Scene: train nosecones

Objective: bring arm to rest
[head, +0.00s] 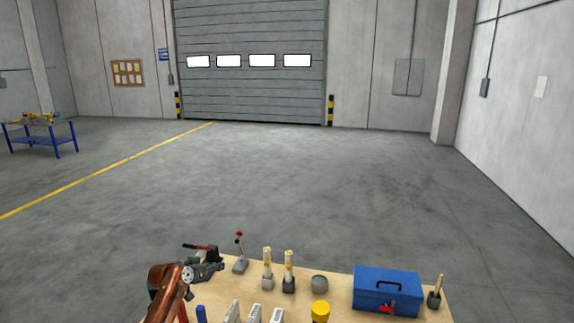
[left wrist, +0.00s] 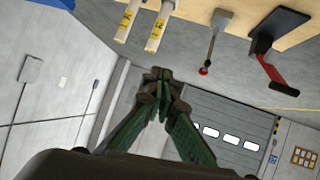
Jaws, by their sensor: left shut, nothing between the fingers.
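My left gripper (left wrist: 156,86) shows in the left wrist view with its dark green fingers closed together at the tips and nothing between them. It is tilted, and the tips are clear of the objects on the bench. In the head view my left arm comes up at the lower left beside the bench top (head: 225,285). Its fingers are hard to make out there. My right gripper is in neither view.
On the bench stand a red-handled clamp (head: 206,262), a red-knobbed lever (head: 239,254), two yellow-labelled white cylinders (head: 278,262), a round grey piece (head: 319,284), a yellow-topped piece (head: 320,310) and a blue toolbox (head: 387,288). Open floor (head: 290,180) lies beyond.

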